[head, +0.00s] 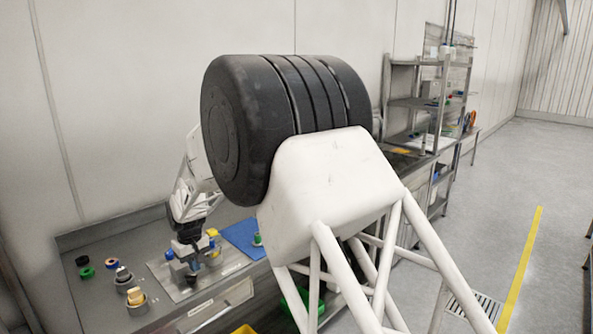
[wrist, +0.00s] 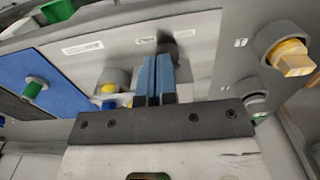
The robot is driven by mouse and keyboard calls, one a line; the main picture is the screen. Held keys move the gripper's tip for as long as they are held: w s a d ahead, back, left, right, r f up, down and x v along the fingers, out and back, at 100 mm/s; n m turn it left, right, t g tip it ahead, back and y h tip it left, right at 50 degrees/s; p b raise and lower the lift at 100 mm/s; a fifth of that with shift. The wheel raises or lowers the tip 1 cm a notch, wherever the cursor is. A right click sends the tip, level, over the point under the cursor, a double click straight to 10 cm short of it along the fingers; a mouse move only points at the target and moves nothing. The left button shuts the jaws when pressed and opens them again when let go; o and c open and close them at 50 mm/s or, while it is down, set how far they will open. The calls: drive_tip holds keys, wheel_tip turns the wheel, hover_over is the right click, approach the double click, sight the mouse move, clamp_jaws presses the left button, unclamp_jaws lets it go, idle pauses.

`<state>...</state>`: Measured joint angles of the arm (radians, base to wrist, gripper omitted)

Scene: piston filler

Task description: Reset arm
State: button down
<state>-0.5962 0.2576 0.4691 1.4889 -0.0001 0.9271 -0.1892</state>
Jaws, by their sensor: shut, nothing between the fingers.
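My gripper (head: 190,268) hangs fingers down over the grey plate on the bench, at the lower left of the head view. In the wrist view its two blue fingers (wrist: 157,76) are side by side and shut, with nothing held. A dark grey knob or cylinder lies just beyond the fingertips. Whether the fingertips touch anything is not clear. My arm is partly hidden in the head view.
A grey holder with a yellow knob (wrist: 292,58) stands right of the fingers in the wrist view. A blue mat (wrist: 22,68) bears a green knob (wrist: 33,88). Loose green (head: 87,272) and black rings lie on the bench's left. Shelving (head: 425,100) stands farther back.

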drive_tip(key=s+d+r+m, duration=0.2)
drive_tip(key=s+d+r, duration=0.35)
drive_tip(key=d, duration=0.45)
drive_tip(key=s+d+r+m+t, duration=0.1)
drive_tip(key=s+d+r, duration=0.3)
drive_tip(key=d+r, duration=0.5)
drive_tip(key=s+d+r+m, duration=0.2)
drive_tip(key=s+d+r, duration=0.25)
drive_tip(key=d, duration=0.75)
drive_tip(key=s+d+m, duration=0.1)
drive_tip(key=s+d, duration=0.5)
drive_tip(key=s, duration=0.3)
drive_tip(key=s+d+m+t, duration=0.1)
drive_tip(key=s+d, duration=0.5)
drive_tip(key=s, duration=0.4)
drive_tip(key=s+d+m, duration=0.2)
drive_tip(key=s+d, duration=0.4)
drive_tip(key=s, duration=0.4)
drive_tip(key=shift+d+f+t, duration=0.25)
drive_tip(key=shift+f+t, duration=0.05)
drive_tip(key=shift+f, duration=0.15)
drive_tip(key=shift+w, duration=0.1)
